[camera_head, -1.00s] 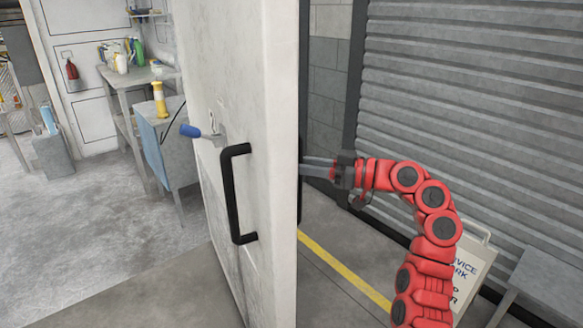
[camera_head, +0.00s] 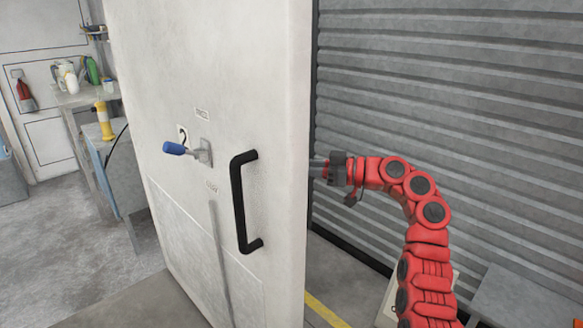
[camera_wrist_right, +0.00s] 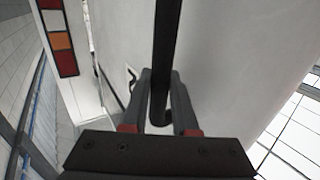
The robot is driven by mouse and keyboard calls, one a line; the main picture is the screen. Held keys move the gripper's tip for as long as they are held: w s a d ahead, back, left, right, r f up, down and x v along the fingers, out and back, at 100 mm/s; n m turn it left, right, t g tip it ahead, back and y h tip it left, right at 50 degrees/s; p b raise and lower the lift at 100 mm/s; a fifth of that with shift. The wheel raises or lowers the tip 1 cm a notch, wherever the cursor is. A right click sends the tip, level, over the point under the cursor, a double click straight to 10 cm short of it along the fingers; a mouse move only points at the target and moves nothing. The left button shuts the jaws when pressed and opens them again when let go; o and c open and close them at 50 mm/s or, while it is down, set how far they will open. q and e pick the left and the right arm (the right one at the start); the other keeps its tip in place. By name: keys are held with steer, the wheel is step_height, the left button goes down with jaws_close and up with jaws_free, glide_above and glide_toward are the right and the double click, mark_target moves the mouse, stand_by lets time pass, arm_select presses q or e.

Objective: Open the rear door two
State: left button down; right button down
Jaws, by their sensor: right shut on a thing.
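The white door (camera_head: 225,60), marked with a 2, stands swung out in front of me. Its near face carries a blue-tipped lever (camera_head: 175,148) and a black bar handle (camera_head: 238,203). My right gripper (camera_head: 320,168) reaches in from the right, its fingertips hidden behind the door's right edge. In the right wrist view, my right gripper (camera_wrist_right: 160,85) is shut on a black vertical bar (camera_wrist_right: 167,35) in front of a white panel, apparently on the door's far side. My left gripper is not in view.
A grey ribbed shutter (camera_head: 430,90) stands behind my right arm. A grey bench (camera_head: 515,297) is at lower right. A workbench with bottles (camera_head: 85,95) and a yellow-and-white cylinder (camera_head: 104,121) are at left. Open floor (camera_head: 65,235) lies left of the door.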

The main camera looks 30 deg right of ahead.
steer(key=shift+r, duration=0.1)
steer(key=c, duration=0.7)
jaws_free()
steer(key=shift+w+a, duration=0.1)
steer(key=p+v, duration=0.1)
steer(key=v, duration=1.6)
steer(key=shift+s, duration=0.25)
